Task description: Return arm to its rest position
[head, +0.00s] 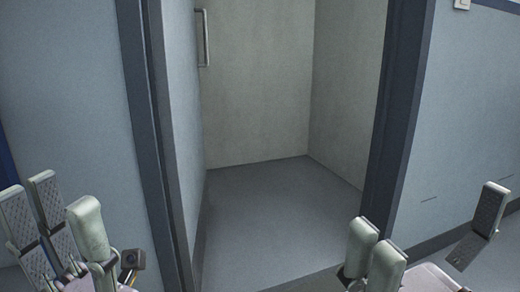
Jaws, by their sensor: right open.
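My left gripper (64,216) is at the lower left, with its fingers pointing up. Its textured finger pads show bare and stand apart from the pale finger opposite, so it looks open and empty. My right gripper (430,232) is at the lower right. It is open, with a wide empty gap between the two pale fingers on its left and the textured finger on its right. Both grippers are in front of the doorway wall, and their lower parts are cut off by the picture's bottom edge.
A doorway with a dark frame (400,110) opens ahead between blue-grey walls. A door (183,110) with a vertical handle (203,38) stands open at its left side. The floor (275,215) beyond is bare. A small white wall plate (462,4) is at the upper right.

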